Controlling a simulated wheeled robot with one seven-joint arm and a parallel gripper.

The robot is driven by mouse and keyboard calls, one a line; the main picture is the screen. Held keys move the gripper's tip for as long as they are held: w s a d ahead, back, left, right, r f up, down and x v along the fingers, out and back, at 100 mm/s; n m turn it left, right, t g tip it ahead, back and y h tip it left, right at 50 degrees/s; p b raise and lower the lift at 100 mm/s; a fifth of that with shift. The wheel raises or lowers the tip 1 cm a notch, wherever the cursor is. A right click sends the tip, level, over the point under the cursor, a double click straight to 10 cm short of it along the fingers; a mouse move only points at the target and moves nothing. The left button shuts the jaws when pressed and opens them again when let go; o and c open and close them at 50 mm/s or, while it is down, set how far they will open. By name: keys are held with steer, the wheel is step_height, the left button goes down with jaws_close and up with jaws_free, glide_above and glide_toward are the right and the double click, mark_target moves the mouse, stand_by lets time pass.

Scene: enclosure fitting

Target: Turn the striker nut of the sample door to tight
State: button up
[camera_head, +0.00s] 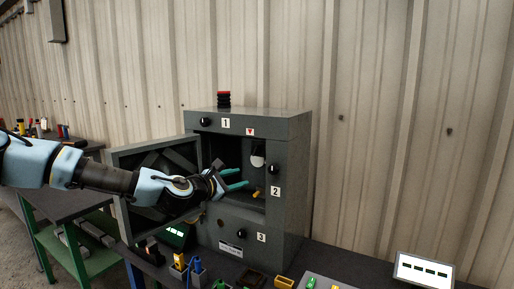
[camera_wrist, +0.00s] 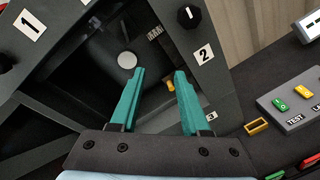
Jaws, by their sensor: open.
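A grey cabinet (camera_head: 290,150) stands on the bench with its front opening uncovered. The sample door (camera_head: 128,158) is swung open to the left, partly hidden behind my arm. My gripper (camera_head: 242,179) is open and empty, its teal fingers pointing into the opening. A small yellow piece (camera_head: 257,194) sits low at the right of the opening; it may be the striker nut, but its shape is too small to tell. It also shows in the wrist view (camera_wrist: 171,86), just beyond the right finger and apart from it. A white round part (camera_head: 258,159) is inside, above the yellow piece.
Black knobs sit by labels 1 (camera_head: 205,122), 2 (camera_head: 246,168) and 3 (camera_head: 242,233) around the opening. A red and black stack (camera_head: 223,99) stands on top. A button panel (camera_wrist: 294,105), a yellow tray (camera_wrist: 257,126) and a lit display (camera_head: 424,269) are at the right.

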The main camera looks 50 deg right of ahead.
mark_target(255, 151)
step_height(255, 151, up, 5)
steer(key=w+d+n+t+h, duration=0.1)
steer(key=w+d+n+t, duration=0.1)
steer(key=w+n, duration=0.15)
steer(key=shift+n, duration=0.25)
steer(key=p+x, duration=0.1)
steer(key=x, duration=0.2)
steer(key=p+x, duration=0.2)
steer(key=x, duration=0.2)
steer(key=s+p+x, duration=0.1)
steer(key=x, duration=0.2)
steer(key=shift+d+r+p, duration=0.15)
steer(key=shift+d+p, duration=0.2)
steer(key=shift+d, duration=0.05)
jaws_close()
